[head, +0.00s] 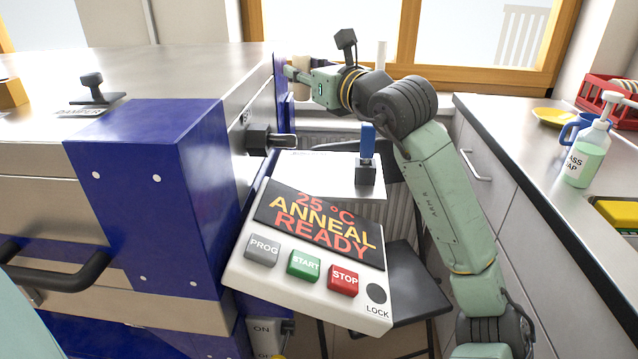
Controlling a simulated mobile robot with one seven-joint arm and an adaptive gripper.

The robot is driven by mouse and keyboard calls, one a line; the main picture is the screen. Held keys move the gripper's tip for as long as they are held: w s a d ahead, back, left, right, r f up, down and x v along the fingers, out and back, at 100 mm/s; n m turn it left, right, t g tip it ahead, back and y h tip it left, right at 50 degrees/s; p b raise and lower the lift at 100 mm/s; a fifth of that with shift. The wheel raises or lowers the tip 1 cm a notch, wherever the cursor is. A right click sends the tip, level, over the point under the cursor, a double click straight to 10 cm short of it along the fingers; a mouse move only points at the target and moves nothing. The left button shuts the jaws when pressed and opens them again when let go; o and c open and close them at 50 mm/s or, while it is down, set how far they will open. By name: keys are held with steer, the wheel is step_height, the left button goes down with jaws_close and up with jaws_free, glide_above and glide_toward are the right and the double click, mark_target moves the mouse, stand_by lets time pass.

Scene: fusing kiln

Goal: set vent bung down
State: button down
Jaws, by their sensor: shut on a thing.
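My gripper (291,73) is at the far right side of the kiln (180,60), beside the edge of its steel top. Its fingers point left toward the blue corner strip and look closed. The vent bung that it is shut on is not clearly visible; the fingertips are small and partly lost against the kiln edge. I cannot tell whether the bung touches anything else.
A dark fitting (257,140) sticks out of the kiln side. A black damper knob (92,88) stands on top. A counter (530,150) with a soap bottle (587,155) runs along the right.

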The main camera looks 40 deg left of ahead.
steer(key=shift+w+f, duration=0.1)
steer(key=shift+f, duration=0.4)
step_height(320, 180, down, 18)
steer(key=shift+r+p, duration=0.25)
steer(key=shift+p, duration=0.35)
steer(key=shift+f, duration=0.2)
steer(key=c, duration=1.3)
jaws_free()
steer(key=shift+r, duration=0.1)
steer(key=shift+d+r, duration=0.1)
steer(key=shift+d, duration=0.1)
steer(key=b+v, duration=0.3)
steer(key=v, duration=0.8)
steer(key=shift+d, duration=0.3)
